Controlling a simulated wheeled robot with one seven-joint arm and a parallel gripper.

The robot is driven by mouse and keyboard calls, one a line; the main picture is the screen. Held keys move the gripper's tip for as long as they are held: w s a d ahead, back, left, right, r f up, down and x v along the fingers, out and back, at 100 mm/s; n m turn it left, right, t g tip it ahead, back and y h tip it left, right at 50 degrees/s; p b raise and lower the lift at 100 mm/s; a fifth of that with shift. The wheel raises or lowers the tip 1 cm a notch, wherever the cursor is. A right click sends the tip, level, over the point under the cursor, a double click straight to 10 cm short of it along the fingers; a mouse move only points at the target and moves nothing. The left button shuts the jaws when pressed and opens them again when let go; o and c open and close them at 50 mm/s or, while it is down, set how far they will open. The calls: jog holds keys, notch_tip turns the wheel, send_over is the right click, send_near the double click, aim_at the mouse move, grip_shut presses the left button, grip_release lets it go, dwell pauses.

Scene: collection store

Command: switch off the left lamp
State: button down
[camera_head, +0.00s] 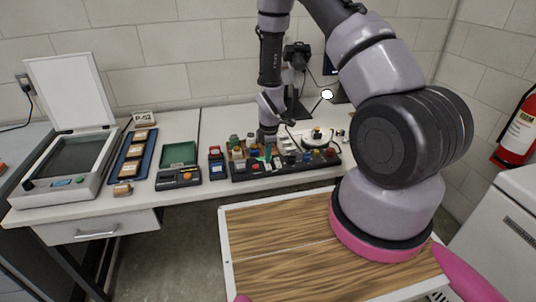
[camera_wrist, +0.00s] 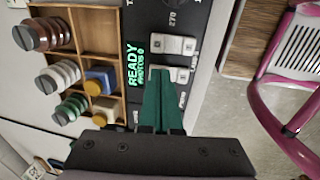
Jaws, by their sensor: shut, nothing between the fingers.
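My gripper (camera_wrist: 159,74) shows in the wrist view with its two green fingers together and nothing between them. Its tips are over a dark control panel (camera_wrist: 190,110), beside a white rocker switch (camera_wrist: 180,75); I cannot tell whether they touch it. A second white rocker switch (camera_wrist: 174,44) sits just above it in the picture. A green display (camera_wrist: 135,66) reads "READY PHOTOS 0". In the head view my gripper (camera_head: 272,161) is small and low over the long dark panel (camera_head: 245,173). One lit white lamp head (camera_head: 327,94) shows behind; a left lamp is not clearly seen.
A camera on a stand (camera_head: 297,55) rises behind.

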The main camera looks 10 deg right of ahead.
aim_at(270, 168)
jog(key=shift+w+f+g, duration=0.15)
jog(key=shift+f+g, duration=0.1)
jog(key=shift+g, duration=0.05)
dwell(0.4)
jog(key=shift+s+r, duration=0.15)
jog(key=shift+s, duration=0.7)
jog(key=shift+r, duration=0.1)
jog(key=shift+a+r, duration=0.1)
jog(key=shift+r, duration=0.2)
notch_tip(270, 168, up, 13)
jog(key=s, duration=0.2)
jog(key=shift+w, duration=0.15)
